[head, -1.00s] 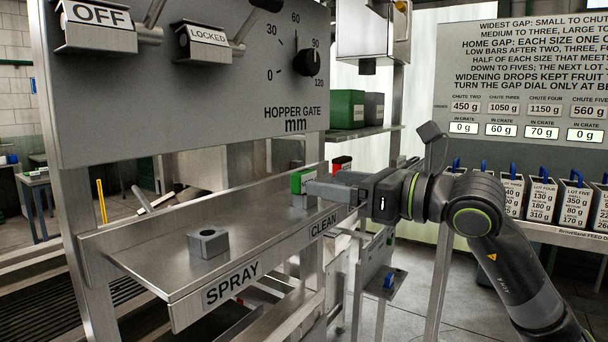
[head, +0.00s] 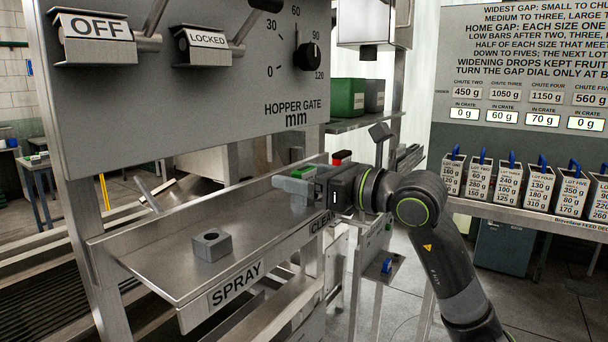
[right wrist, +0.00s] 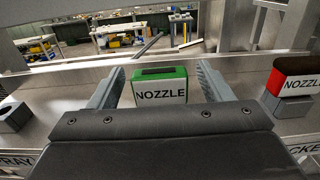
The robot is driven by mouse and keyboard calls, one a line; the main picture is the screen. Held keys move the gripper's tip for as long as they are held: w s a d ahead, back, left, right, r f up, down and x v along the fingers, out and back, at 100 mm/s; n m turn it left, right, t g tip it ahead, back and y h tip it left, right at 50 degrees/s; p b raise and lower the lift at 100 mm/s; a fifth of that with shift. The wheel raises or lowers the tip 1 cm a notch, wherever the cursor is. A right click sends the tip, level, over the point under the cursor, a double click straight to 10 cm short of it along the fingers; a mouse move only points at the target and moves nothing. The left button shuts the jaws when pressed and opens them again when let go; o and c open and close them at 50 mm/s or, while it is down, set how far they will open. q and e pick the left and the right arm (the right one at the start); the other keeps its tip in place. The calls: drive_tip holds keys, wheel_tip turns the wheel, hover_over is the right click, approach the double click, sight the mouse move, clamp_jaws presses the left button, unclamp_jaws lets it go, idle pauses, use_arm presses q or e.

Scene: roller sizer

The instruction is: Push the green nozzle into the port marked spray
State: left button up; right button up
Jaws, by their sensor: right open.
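The green nozzle (right wrist: 160,88) has a white NOZZLE label and stands upright between the fingers of my right gripper (right wrist: 158,85) in the right wrist view. The fingers are open, with a gap on each side of the nozzle. In the head view the nozzle (head: 303,172) shows only as a green top behind the right gripper (head: 293,185); its lower part is hidden. The spray port is a grey block with a round hole (head: 211,244) on the steel shelf above the SPRAY label (head: 236,287). The hole looks empty. My left gripper is not in view.
A red nozzle (right wrist: 294,78) in a grey block stands to the right of the green one. The lever panel (head: 190,90) hangs above. Bare shelf lies between the spray block and my right gripper.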

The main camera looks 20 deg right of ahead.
sight(304, 168)
drive_tip(key=c, duration=1)
drive_tip(key=shift+c, duration=0.2)
wheel_tip(304, 168, up, 8)
drive_tip(key=shift+r+b, duration=0.2)
drive_tip(key=shift+b, duration=0.9)
drive_tip(key=shift+r, duration=0.8)
